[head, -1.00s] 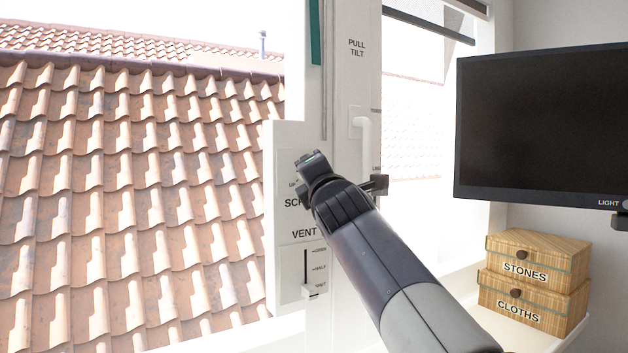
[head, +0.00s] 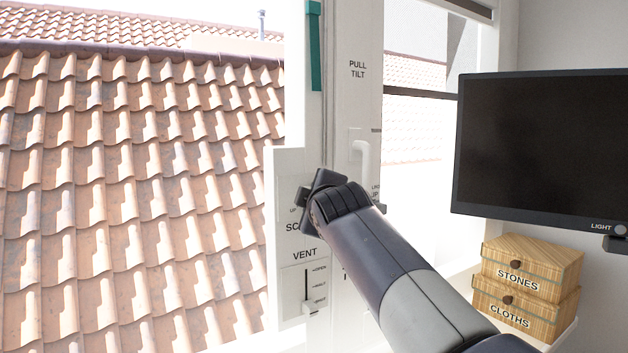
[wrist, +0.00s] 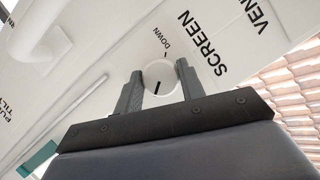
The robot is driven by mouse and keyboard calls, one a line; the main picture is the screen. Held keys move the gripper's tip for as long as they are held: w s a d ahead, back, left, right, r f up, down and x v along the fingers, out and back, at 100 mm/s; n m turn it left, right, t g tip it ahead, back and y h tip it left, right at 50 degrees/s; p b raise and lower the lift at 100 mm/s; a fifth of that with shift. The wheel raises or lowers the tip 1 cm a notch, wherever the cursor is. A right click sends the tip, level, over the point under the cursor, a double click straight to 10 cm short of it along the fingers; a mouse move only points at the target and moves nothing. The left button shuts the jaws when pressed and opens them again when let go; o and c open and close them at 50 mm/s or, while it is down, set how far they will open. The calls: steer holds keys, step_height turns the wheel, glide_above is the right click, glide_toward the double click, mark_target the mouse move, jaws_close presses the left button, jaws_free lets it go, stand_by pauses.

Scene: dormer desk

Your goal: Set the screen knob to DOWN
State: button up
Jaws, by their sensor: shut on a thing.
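The screen knob (wrist: 158,73) is a round white dial with a black pointer mark, on the white window post. In the wrist view it sits between the two fingers of my gripper (wrist: 160,68), which is shut on it. The DOWN label (wrist: 174,38) and a small tick lie just beyond the knob. The pointer mark shows on the knob's near side, away from that tick. In the head view my gripper (head: 318,192) covers the knob and part of the SCREEN label. In the window at right, the screen's dark bottom bar (head: 420,93) hangs partway down.
Below the knob is the VENT slider (head: 309,307), at its lowest mark. A white handle (head: 361,150) stands right of the knob. A monitor (head: 540,145) and wicker boxes (head: 525,275) are at the right. A tiled roof (head: 130,190) shows outside.

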steer(key=shift+w+d+f+m+g+y, duration=0.1)
steer(key=shift+m+g+y, duration=0.8)
steer(key=shift+m+y, duration=2.25)
steer(key=shift+d+f+m+g+y, duration=0.1)
steer(key=shift+m+g+y, duration=0.8)
steer(key=shift+m, duration=4.4)
steer(key=shift+w+m+g+y, duration=0.1)
steer(key=shift+m+g+y, duration=1.35)
steer(key=shift+m, duration=2.8)
steer(key=shift+t+y, duration=0.55)
steer(key=shift+y, duration=0.05)
steer(key=o, duration=1)
steer(key=shift+r, duration=0.1)
steer(key=shift+s, duration=0.1)
